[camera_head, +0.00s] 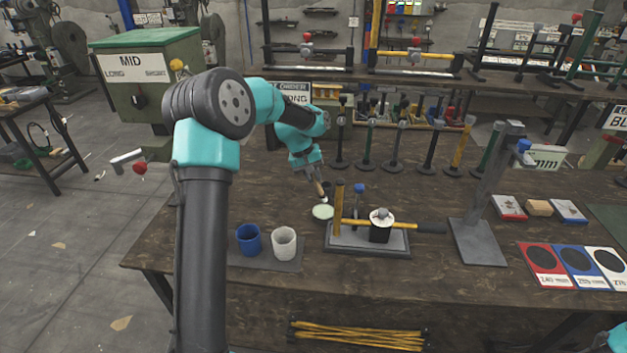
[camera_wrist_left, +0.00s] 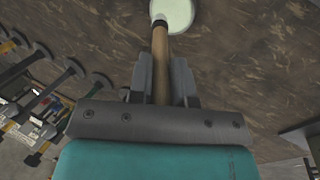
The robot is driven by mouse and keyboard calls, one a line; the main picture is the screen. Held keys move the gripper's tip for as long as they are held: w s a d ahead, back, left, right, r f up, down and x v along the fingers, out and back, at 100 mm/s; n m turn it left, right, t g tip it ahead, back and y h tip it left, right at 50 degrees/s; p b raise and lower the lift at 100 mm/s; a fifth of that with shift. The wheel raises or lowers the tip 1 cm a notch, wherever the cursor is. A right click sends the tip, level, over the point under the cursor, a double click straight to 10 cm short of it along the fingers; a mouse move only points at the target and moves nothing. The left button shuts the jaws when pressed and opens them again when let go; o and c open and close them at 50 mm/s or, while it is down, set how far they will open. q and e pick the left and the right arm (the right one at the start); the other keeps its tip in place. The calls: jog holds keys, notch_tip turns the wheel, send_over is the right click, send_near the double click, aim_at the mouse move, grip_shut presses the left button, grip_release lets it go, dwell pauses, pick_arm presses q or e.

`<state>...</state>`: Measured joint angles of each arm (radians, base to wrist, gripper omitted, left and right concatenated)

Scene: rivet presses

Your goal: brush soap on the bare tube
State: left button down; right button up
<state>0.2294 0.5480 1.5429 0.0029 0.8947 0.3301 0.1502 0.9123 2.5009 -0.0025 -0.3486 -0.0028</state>
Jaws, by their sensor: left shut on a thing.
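My left gripper (camera_head: 316,177) is shut on a brush (camera_head: 320,188) with a wooden handle. In the left wrist view the handle (camera_wrist_left: 160,52) sits between the two fingers (camera_wrist_left: 161,82), and its dark collar and pale tip point at the soap dish (camera_wrist_left: 178,12). The round, pale green soap dish (camera_head: 322,212) lies on the bench just below the brush. The tip overlaps the dish's edge; I cannot tell if they touch. My right gripper is out of view.
A blue cup (camera_head: 248,240) and a white cup (camera_head: 284,242) stand left of the fixture. An upright brown-yellow post (camera_head: 338,208) rises beside the dish. A grey stand (camera_head: 486,200) is on the right. Several tools stand in a row behind. The bench's front edge is mostly clear.

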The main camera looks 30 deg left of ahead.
pick_arm(q)
jog(key=shift+r, duration=1.1)
